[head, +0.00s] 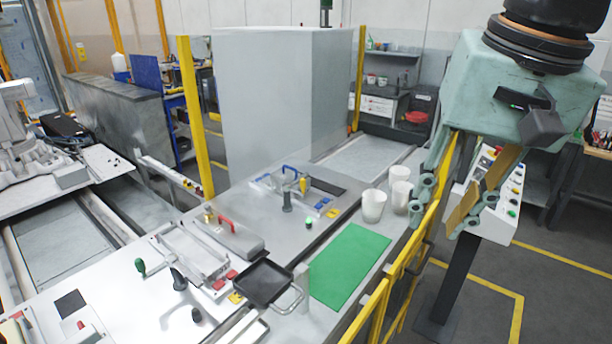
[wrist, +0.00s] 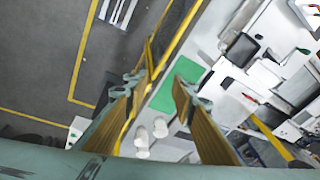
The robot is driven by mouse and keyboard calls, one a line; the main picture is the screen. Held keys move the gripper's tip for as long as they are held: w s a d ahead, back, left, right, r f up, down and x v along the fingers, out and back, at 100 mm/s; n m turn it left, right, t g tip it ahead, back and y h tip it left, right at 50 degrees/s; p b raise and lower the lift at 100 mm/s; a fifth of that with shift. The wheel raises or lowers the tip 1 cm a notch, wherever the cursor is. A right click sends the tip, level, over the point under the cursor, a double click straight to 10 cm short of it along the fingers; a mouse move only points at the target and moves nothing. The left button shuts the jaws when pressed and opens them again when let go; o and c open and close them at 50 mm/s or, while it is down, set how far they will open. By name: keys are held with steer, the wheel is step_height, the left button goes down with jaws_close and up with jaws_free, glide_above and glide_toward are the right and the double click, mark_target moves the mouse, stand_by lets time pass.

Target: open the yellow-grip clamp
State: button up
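The clamp with a yellow grip (head: 303,185) stands on the steel worktable in the middle of the head view, beside a blue handle (head: 290,170). It looks small there, and I cannot tell the position of its lever. I cannot pick it out in the wrist view.
White cups (head: 374,205) and a green mat (head: 350,264) lie on the table's near right side. A black pan (head: 264,283) and a red-handled grey block (head: 228,238) stand left of the mat. A yellow rail (head: 400,268) and a button console (head: 490,200) flank the right edge.

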steer(key=w+a+r+m+g+y+p, duration=0.1)
steer(key=w+a+r+p, duration=0.1)
steer(key=w, duration=0.5)
steer(key=w+a+r+m+p, duration=0.1)
steer(key=w+a+m, duration=0.1)
steer(key=w, duration=0.4)
steer(key=m+g+y+p, duration=0.3)
steer(key=m+p, duration=0.5)
steer(key=p, duration=0.1)
glide_above(303, 193)
steer(key=w+d, duration=0.3)
steer(key=d, duration=0.2)
step_height(303, 193, down, 13)
steer(key=shift+r, duration=0.15)
steer(key=shift+s, duration=0.15)
steer(key=shift+h, duration=0.3)
steer(key=shift+p+x, duration=0.7)
steer(key=shift+x, duration=6.2)
steer(key=shift+s, duration=0.1)
steer(key=shift+c, duration=0.3)
